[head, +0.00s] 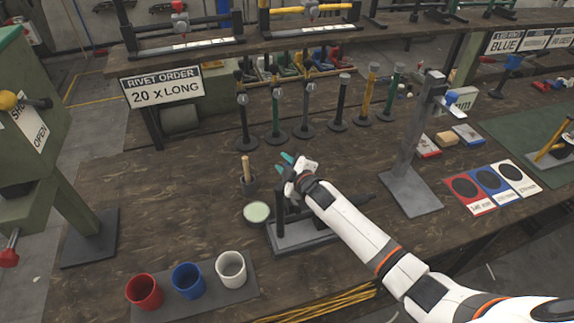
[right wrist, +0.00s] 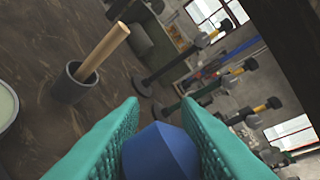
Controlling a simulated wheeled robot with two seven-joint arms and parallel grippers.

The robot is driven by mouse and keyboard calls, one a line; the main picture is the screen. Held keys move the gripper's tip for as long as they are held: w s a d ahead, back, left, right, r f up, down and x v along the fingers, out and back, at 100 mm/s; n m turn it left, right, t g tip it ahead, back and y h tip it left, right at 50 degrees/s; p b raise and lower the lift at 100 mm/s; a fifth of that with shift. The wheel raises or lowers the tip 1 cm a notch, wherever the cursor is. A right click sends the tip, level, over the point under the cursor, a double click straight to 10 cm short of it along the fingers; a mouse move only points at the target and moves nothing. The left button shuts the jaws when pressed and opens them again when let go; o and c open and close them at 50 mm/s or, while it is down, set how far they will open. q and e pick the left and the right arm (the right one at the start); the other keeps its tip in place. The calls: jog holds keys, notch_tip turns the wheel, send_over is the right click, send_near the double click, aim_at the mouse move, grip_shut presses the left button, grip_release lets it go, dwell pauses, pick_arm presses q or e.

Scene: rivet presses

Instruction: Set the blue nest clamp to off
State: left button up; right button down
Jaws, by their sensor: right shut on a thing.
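My right gripper (head: 288,160) is over the front middle of the bench, above a fixture with a grey base (head: 292,236) and dark uprights. In the right wrist view, its teal fingers are closed around a faceted blue handle (right wrist: 160,152), which appears to be that of the blue nest clamp. In the head view the gripper and forearm cover the handle and much of the fixture, so I cannot tell the clamp's setting. My left gripper is not in view.
A dark cup with a wooden stick (head: 246,172) and a pale green round dish (head: 257,212) stand just left of the fixture. Red, blue and white cups (head: 188,280) stand front left. A grey stand (head: 412,192) is at right; several upright posts (head: 277,118) stand behind.

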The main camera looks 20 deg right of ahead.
jog(key=w+f+g, duration=0.4)
jog(key=f+g, duration=0.1)
jog(key=f, duration=0.1)
jog(key=shift+d+m+h+b, duration=0.3)
jog(key=shift+m+h+b, duration=0.1)
jog(key=shift+w+f, duration=0.1)
jog(key=shift+w, duration=0.1)
jog(key=c, duration=1.1)
grip_release()
jog(key=shift+d, duration=0.1)
jog(key=shift+r, duration=0.3)
